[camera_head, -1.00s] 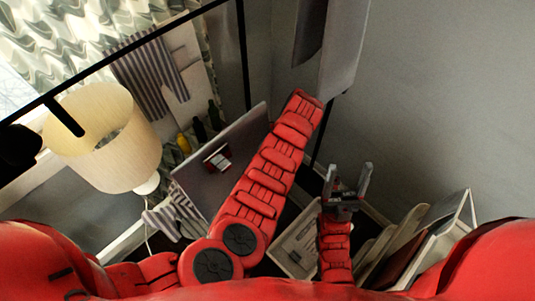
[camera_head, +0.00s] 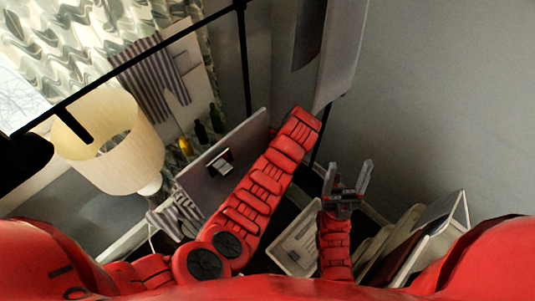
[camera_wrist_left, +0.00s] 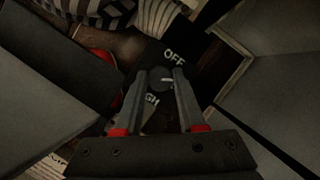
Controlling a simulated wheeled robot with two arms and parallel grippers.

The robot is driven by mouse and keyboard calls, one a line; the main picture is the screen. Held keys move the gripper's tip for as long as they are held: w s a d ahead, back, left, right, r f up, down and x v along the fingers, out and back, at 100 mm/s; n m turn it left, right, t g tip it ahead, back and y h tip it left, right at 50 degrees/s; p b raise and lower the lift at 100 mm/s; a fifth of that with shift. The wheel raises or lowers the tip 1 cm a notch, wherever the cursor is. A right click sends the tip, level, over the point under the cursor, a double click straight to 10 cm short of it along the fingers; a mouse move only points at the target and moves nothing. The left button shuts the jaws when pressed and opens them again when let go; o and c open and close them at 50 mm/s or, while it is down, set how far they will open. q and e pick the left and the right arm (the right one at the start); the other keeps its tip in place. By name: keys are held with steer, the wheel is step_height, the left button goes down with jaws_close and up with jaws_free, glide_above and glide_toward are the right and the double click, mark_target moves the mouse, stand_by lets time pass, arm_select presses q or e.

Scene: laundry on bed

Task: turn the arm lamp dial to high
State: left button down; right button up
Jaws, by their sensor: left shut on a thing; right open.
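In the left wrist view a round dark dial (camera_wrist_left: 160,84) with a short white mark sits on a dark panel. The word OFF shows above it and the letters GH, part of a word, below it. My left gripper (camera_wrist_left: 160,74) is shut on the dial, one finger on each side. The white mark points toward the right in that view. In the head view my left gripper is hidden beyond its red arm. A black jointed bar (camera_head: 140,62) with a dark head (camera_head: 22,150) crosses the upper left. My right gripper (camera_head: 347,180) is open and empty.
A cream lampshade (camera_head: 115,145) stands at the left. A grey panel (camera_head: 225,160) is behind my left arm. A pale tray-like box (camera_head: 297,245) and leaning boards (camera_head: 440,225) are near my right arm. A bare grey wall (camera_head: 430,100) fills the right.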

arm_select(q)
steer(key=shift+s+a+m+t+h+p, duration=0.15)
steer(key=shift+m+t+p, duration=0.25)
steer(key=shift+m, duration=0.5)
steer(key=shift+d+m+t+h+p, duration=0.1)
steer(key=shift+m+t+h+p, duration=0.1)
steer(key=shift+m+p, duration=0.55)
steer(key=shift+m, duration=0.35)
steer(key=c, duration=0.5)
jaws_free()
